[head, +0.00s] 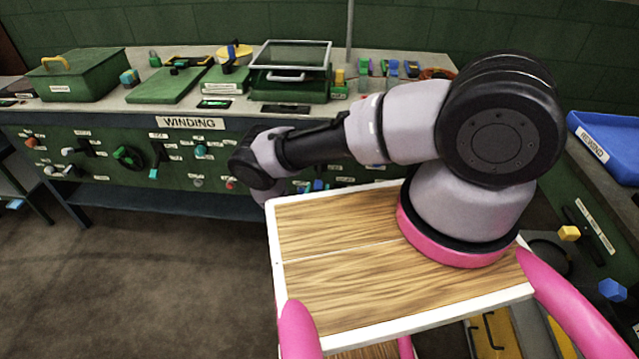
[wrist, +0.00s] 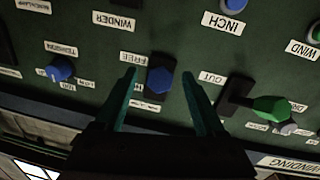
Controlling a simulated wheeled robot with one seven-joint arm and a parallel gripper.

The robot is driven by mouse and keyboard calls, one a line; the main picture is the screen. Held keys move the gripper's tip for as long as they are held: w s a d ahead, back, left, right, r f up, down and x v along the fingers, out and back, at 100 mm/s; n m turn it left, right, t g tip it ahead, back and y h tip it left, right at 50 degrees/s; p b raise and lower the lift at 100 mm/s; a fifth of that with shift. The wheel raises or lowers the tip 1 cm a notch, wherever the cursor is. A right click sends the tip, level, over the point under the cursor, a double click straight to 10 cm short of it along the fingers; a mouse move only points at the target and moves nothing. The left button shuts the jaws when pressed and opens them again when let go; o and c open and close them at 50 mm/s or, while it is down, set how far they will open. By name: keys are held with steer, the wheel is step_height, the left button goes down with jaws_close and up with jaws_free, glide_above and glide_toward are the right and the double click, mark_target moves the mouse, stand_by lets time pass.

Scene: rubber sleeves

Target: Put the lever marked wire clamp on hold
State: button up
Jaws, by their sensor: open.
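A blue lever knob (wrist: 160,80) sits on a dark plate on the green panel in the wrist view, upside down there. A label reading FREE (wrist: 130,57) is beside its upper end. Labels beside and below it are partly hidden by my gripper; one begins with H. I cannot read a wire clamp marking. My gripper (wrist: 157,74) is open, with one finger on each side of the blue knob. Whether either finger touches it I cannot tell. In the head view my arm hides the gripper and most of this part of the panel.
A green lever (wrist: 270,107) with an OUT label stands to the right in the wrist view. A blue tension knob (wrist: 60,68) is to the left. In the head view, the bench top (head: 225,118) above the WINDING panel (head: 190,123) carries green boxes.

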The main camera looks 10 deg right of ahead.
mark_target(320, 183)
steer(key=shift+x, duration=2.15)
steer(key=shift+s, duration=0.1)
jaws_close()
